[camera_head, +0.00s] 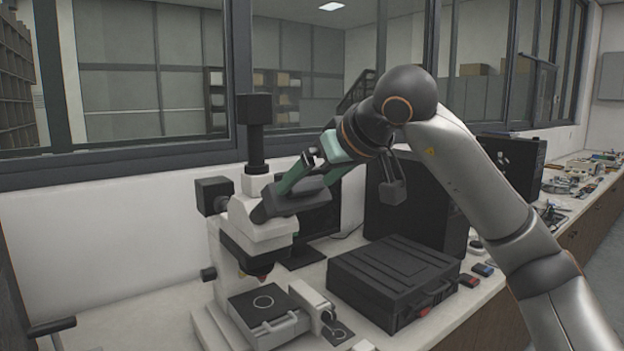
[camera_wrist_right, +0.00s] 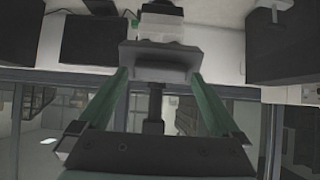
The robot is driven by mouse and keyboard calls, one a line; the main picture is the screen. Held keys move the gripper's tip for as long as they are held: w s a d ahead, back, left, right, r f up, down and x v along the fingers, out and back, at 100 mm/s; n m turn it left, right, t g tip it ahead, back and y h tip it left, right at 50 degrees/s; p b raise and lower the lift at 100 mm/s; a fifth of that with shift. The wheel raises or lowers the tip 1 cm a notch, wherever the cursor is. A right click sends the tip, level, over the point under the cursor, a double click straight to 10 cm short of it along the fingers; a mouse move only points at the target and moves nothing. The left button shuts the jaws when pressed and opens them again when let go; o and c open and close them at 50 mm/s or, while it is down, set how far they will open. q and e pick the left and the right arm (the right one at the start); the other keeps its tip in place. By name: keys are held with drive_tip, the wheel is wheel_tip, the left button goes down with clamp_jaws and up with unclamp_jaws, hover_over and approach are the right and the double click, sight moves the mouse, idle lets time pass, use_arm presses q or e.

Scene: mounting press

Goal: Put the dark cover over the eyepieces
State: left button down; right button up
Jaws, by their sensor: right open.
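The microscope (camera_head: 258,225) is white with black parts and stands on the bench. A dark grey cover (camera_head: 285,203) sits at its eyepiece end, and the eyepieces themselves are hidden. The cover also shows in the right wrist view (camera_wrist_right: 160,60) as a wide dark piece against the microscope's white head. My right gripper (camera_head: 308,180) is open, its two green fingers reaching down to the cover. In the right wrist view, the fingertips (camera_wrist_right: 160,76) are spread at the cover's near side; I cannot tell whether they touch it. I do not make out my left gripper.
A black ribbed case (camera_head: 393,275) lies right of the microscope. Behind stand a dark monitor (camera_head: 318,225) and a black cabinet (camera_head: 425,210). Small red and blue items (camera_head: 482,269) lie beside the case. A dark object (camera_head: 50,328) is cut off at lower left. Windows line the back wall.

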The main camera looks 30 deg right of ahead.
drive_tip(key=v, duration=1.2)
drive_tip(key=shift+s+r, duration=0.15)
drive_tip(key=shift+r, duration=0.05)
